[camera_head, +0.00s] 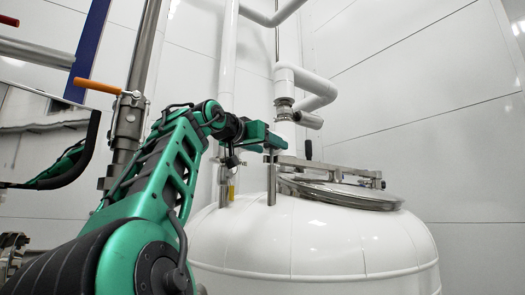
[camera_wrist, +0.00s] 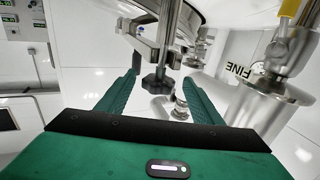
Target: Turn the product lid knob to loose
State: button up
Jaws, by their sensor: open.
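In the wrist view a black lobed knob (camera_wrist: 157,82) sits on the end of a metal rod. My gripper (camera_wrist: 160,88) is open, with one green finger on each side of the knob in this view. A gap shows on both sides of it; whether it is level with the fingertips or beyond them I cannot tell. In the head view my gripper (camera_head: 279,141) is above the metal bar across the round steel lid (camera_head: 345,193), at its left end. A small black upright piece (camera_head: 308,150) stands on that bar. The knob is not clearly visible in the head view.
The lid is on a large white tank (camera_head: 310,235). White pipes (camera_head: 312,85) rise behind it. A steel pipe (camera_head: 128,120) with an orange handle (camera_head: 97,86) stands left of my arm. In the wrist view a steel fitting (camera_wrist: 270,100) is at right.

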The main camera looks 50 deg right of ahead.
jog(key=shift+c, duration=0.7)
jog(key=c, duration=0.9)
jog(key=shift+a+n+t, duration=0.15)
jog(key=shift+n+t, duration=0.75)
jog(key=shift+t, duration=0.3)
jog(key=shift+s+r+n+t+y, duration=0.1)
jog(key=shift+s+n+t+y, duration=0.1)
jog(key=shift+n+t+y, duration=1)
jog(key=shift+s+n+t+y, duration=0.15)
jog(key=shift+n+t+y, duration=0.5)
jog(key=shift+t, duration=1.05)
jog(key=shift+s+d+n+t+y, duration=0.1)
jog(key=shift+d+n+t+y, duration=0.05)
jog(key=shift+n+t+y, duration=0.75)
jog(key=shift+s+d+n+t+y, duration=0.15)
jog(key=shift+d+n+t+y, duration=0.05)
jog(key=shift+n+t+y, duration=0.7)
jog(key=shift+s+d+n+t+y, duration=0.1)
jog(key=shift+d+n+t+y, duration=0.05)
jog(key=shift+n+t+y, duration=0.8)
jog(key=shift+y, duration=0.5)
jog(key=o, duration=1)
jog(key=shift+d, duration=0.1)
